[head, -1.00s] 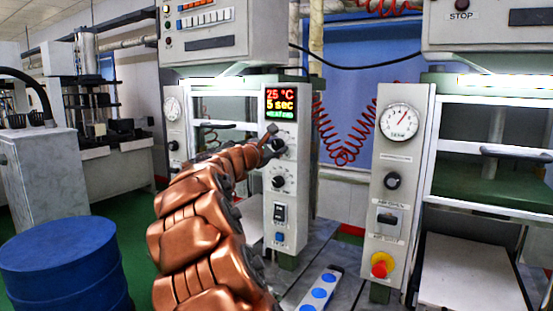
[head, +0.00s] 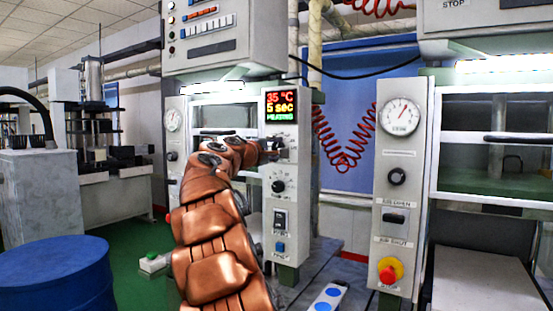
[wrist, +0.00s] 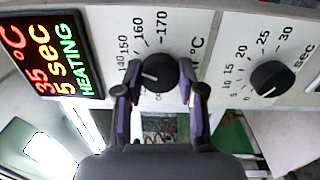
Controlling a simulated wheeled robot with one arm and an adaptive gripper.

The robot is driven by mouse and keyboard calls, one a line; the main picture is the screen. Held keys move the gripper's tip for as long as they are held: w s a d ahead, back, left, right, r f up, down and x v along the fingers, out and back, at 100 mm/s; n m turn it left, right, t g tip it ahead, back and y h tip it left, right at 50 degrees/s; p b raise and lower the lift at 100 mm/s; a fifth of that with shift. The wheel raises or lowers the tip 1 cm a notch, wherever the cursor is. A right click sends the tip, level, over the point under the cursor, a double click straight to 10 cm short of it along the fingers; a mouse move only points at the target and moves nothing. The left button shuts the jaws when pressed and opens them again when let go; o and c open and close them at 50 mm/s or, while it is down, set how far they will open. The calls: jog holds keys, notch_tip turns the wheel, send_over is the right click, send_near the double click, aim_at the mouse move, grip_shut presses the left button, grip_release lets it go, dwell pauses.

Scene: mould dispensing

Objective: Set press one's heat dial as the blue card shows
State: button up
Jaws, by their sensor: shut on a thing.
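The heat dial (wrist: 158,68) is a round black knob on the press's white panel, marked in °C. My gripper (wrist: 160,91) has one finger on each side of it and is shut on it. Its white mark points left in the wrist view, near the low 140 end of the scale. The display (head: 281,106) beside it reads 35 °C, 5 sec and HEATING; it also shows in the wrist view (wrist: 45,52). In the head view my gripper (head: 272,148) covers most of the dial. I cannot make out a blue card with a setting.
The black seconds dial (wrist: 268,78) sits close beside the heat dial. A switch (head: 280,221) and a blue button (head: 280,247) are lower down. A second press panel (head: 399,150) stands to the right. A blue drum (head: 55,280) stands at the lower left.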

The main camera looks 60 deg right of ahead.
jog(key=shift+w+f+m+b, duration=0.1)
jog(key=shift+f+m+b, duration=0.2)
jog(key=shift+m+b, duration=0.25)
jog(key=shift+r+m, duration=0.1)
jog(key=shift+m, duration=0.15)
jog(key=o, duration=1.1)
jog(key=shift+r, duration=0.15)
jog(key=shift+o, duration=0.2)
jog(key=shift+a, duration=0.1)
jog(key=a, duration=1.2)
jog(key=shift+s, duration=0.2)
